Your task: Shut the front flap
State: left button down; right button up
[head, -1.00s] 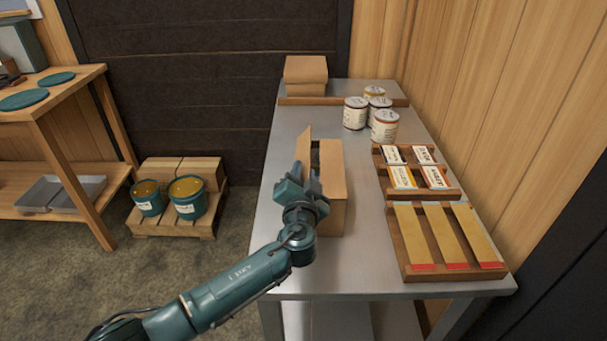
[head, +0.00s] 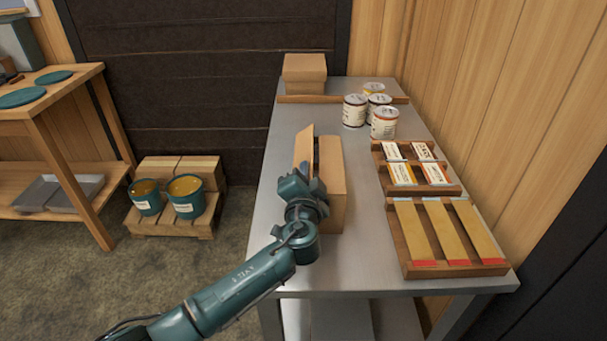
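An open cardboard box (head: 337,212) stands on the steel table, left of its middle. Its left flap (head: 304,144) stands up at a tilt. Its right flap (head: 332,163) lies along the right side of the top, with a dark gap between the two. My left gripper (head: 302,180) is at the near left part of the box top, over the front edge. It hides the front flap and the box's near left corner. Whether its fingers are open or shut, or touch the cardboard, is not clear. My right gripper is out of view.
On the steel table (head: 362,258), several cans (head: 384,123) stand behind right, a rack of labelled packets (head: 404,176) and a slatted wooden rack (head: 407,242) lie to the right. Another cardboard box (head: 304,74) is at the back. The table's near part is clear.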

pick_arm(q)
jog(key=c, duration=1.6)
grip_release()
jog(key=shift+c, duration=0.2)
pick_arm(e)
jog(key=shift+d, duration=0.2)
pick_arm(q)
jog(key=shift+f, duration=0.1)
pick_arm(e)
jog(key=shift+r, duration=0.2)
